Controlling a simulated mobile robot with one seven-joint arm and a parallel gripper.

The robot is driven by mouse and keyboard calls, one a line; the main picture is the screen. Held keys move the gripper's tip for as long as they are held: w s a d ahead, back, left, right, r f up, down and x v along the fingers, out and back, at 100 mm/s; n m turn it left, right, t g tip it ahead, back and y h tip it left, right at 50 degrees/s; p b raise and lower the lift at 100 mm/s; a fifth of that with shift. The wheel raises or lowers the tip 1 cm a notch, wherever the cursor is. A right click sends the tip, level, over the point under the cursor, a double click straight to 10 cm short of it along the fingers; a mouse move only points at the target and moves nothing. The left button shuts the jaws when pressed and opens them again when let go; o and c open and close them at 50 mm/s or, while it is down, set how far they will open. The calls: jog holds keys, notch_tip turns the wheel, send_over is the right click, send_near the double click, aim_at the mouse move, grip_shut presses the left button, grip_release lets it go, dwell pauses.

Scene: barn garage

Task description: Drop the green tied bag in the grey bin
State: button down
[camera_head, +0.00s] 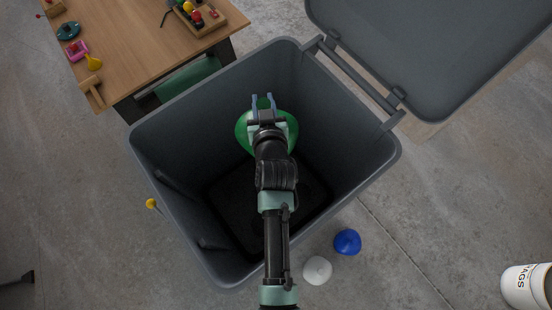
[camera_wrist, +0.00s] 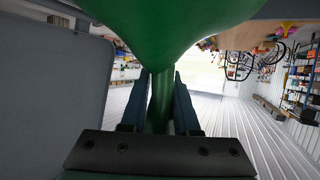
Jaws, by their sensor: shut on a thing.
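The grey bin (camera_head: 345,187) stands open in the middle of the head view, with its lid (camera_head: 425,45) swung back at the upper right. My gripper (camera_head: 263,100) is over the bin's opening, inside its rim as seen from above. It is shut on the green tied bag (camera_head: 243,130), which shows partly behind my wrist. In the wrist view the bag (camera_wrist: 165,25) fills the top, and its narrow neck is between the two fingers (camera_wrist: 161,100). My arm hides part of the bag and of the bin's dark floor.
A wooden table (camera_head: 125,45) with small toys and tools stands at the upper left. A blue bag (camera_head: 347,242) and a white bag (camera_head: 317,270) lie on the floor below the bin. A white bucket (camera_head: 522,286) is at the lower right. A yellow object (camera_head: 151,203) is left of the bin.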

jog(key=shift+w+f+b, duration=0.2)
jog(key=shift+f+b, duration=1.15)
jog(key=shift+f, duration=0.55)
jog(key=c, duration=0.6)
grip_release()
jog(key=shift+s+f, duration=0.1)
jog(key=shift+f, duration=0.1)
jog(key=b+v, duration=0.2)
jog(key=v, duration=0.9)
jog(key=shift+s+b, duration=0.25)
jog(key=shift+b, duration=0.15)
jog(key=shift+s+r, duration=0.5)
jog(key=shift+s, duration=0.15)
